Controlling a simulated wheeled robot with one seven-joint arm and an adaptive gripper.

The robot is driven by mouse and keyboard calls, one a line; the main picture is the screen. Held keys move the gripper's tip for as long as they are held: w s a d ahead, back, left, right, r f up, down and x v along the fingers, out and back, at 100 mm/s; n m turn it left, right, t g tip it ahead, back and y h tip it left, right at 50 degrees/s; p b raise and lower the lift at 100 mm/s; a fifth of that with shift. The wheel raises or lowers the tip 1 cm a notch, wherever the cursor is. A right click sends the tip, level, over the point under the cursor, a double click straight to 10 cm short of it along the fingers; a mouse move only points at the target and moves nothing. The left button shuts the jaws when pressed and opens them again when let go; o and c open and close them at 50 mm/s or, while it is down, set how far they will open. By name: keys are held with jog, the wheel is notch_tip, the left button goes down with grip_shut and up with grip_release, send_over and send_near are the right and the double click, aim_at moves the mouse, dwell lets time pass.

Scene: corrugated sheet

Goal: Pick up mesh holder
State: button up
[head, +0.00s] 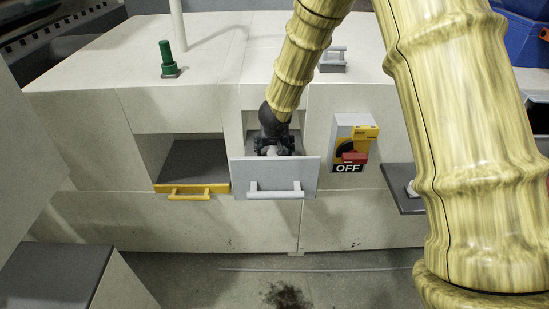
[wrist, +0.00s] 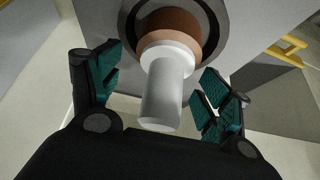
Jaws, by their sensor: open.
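My gripper (head: 274,146) reaches down into an opening behind a light grey drawer front (head: 245,172) in the head view. In the wrist view, my gripper (wrist: 161,88) is open, with one teal-padded finger on each side of a white cylindrical stem (wrist: 161,100). The stem joins a brown collar (wrist: 172,25) inside a dark grey ring (wrist: 131,17). This may be the mesh holder; I cannot tell for sure. The fingers appear apart from the stem. In the head view the part is mostly hidden by the gripper and drawer front.
A yellow-handled drawer (head: 191,189) stands open on the left. A switch box marked OFF (head: 347,142) is on the right. A green post (head: 166,58) and a grey handled block (head: 333,61) stand on top. A dark shelf (head: 405,201) juts out at right.

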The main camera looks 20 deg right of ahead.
jog(key=shift+r, duration=0.1)
jog(key=shift+c, duration=0.5)
jog(key=c, duration=1.1)
